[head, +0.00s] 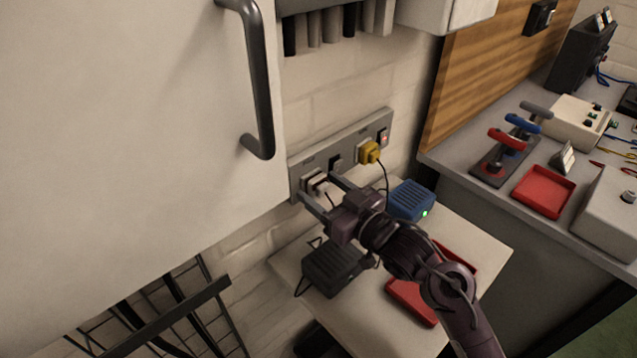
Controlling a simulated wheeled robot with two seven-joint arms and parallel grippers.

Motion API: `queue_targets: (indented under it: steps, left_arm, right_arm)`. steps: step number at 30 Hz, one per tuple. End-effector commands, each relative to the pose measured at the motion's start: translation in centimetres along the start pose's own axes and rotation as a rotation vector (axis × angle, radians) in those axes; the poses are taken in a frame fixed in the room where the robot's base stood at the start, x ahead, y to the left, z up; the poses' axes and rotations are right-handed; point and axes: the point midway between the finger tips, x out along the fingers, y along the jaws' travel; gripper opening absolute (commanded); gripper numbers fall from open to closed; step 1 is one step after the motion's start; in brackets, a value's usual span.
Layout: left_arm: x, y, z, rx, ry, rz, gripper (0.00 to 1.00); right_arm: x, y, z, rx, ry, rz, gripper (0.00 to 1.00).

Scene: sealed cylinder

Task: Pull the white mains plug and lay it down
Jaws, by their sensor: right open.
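The white mains plug (316,182) sits in the left socket of the grey wall socket panel (346,152). My right gripper (317,188) is at the panel with its fingers open, one on each side of the plug. I cannot tell whether the fingers touch it. The gripper partly hides the plug's lower side and its lead. A yellow plug (369,152) sits in the right socket, beside a switch with a red light (383,136). My left gripper is not in view.
A small table (470,245) below holds a dark box (332,268), a blue box (412,200) with a green light, and a red tray (410,300). A white cabinet door (130,120) with a dark handle (259,90) stands close on the left. A bench (455,165) is at right.

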Motion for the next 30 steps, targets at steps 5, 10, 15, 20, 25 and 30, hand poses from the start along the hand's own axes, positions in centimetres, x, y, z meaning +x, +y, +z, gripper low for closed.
queue_targets:
  steps: [5, 10, 15, 20, 25, 30]
  left_arm:
    - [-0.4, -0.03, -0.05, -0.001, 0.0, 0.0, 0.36]
    - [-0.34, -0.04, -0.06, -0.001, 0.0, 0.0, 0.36]
    - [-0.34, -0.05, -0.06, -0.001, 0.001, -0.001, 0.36]
    - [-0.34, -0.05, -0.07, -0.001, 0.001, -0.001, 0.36]
    - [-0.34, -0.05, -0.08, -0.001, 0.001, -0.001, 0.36]
    - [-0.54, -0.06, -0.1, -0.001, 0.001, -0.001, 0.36]
  right_arm:
    - [-0.01, -0.02, -0.05, 0.0, 0.0, 0.0, 0.62]
    - [-0.01, -0.02, 0.02, 0.0, 0.0, 0.0, 0.62]
    - [-0.01, -0.02, 0.02, 0.0, 0.0, 0.0, 0.42]
    - [0.0, -0.02, 0.02, 0.0, -0.001, 0.0, 0.21]
    - [0.0, -0.02, -0.02, 0.0, 0.0, 0.0, 0.01]
    - [-0.29, -0.02, -0.05, 0.0, -0.001, 0.0, 0.01]
